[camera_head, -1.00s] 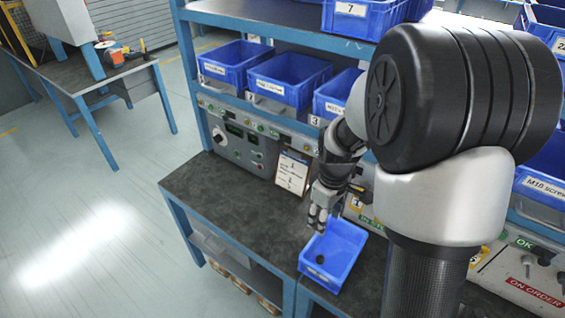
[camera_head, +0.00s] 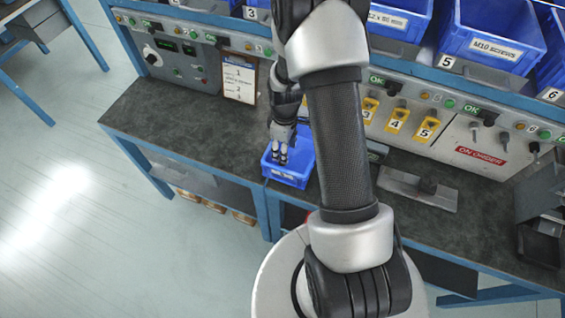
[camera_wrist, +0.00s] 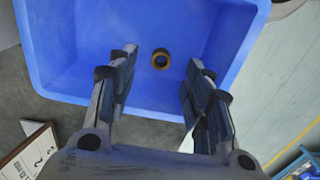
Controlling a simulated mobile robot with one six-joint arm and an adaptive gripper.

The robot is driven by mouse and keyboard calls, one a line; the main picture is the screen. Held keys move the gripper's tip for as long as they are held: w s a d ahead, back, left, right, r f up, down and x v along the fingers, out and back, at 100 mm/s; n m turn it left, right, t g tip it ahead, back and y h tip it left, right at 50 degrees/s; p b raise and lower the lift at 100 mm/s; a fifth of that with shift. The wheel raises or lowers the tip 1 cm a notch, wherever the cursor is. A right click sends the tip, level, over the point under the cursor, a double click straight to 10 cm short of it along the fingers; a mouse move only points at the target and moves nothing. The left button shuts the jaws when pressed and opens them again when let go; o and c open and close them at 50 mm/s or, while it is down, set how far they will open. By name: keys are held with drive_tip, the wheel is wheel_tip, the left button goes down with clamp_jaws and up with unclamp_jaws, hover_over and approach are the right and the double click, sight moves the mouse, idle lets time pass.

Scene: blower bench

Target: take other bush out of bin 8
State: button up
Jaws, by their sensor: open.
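The bush (camera_wrist: 161,58) is a small ring, brass-brown with a dark inside, lying on the floor of a blue bin (camera_wrist: 60,45) in the wrist view. In the head view the blue bin (camera_head: 287,176) sits on the bench near its front edge; its label is too small to read. My gripper (camera_head: 281,155) is over the bin, fingers pointing down. In the wrist view its two fingers are apart, one on each side of the bush, with nothing between them; their exact height above it is unclear. The bush is hidden in the head view.
The dark bench top (camera_head: 190,120) is clear left of the bin. A clipboard (camera_head: 239,80) leans at the back against the control panel. A metal bracket (camera_head: 418,188) lies to the right. Blue shelf bins (camera_head: 490,40) hang above.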

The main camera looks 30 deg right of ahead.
drive_tip(key=shift+w+a+f+b, duration=0.15)
drive_tip(key=shift+f+b, duration=0.45)
drive_tip(key=shift+f, duration=0.8)
drive_tip(key=shift+s+a+f+b, duration=0.1)
drive_tip(key=shift+f+b, duration=0.45)
drive_tip(key=shift+f, duration=0.8)
drive_tip(key=shift+r, duration=0.1)
drive_tip(key=shift+c, duration=0.2)
clamp_jaws()
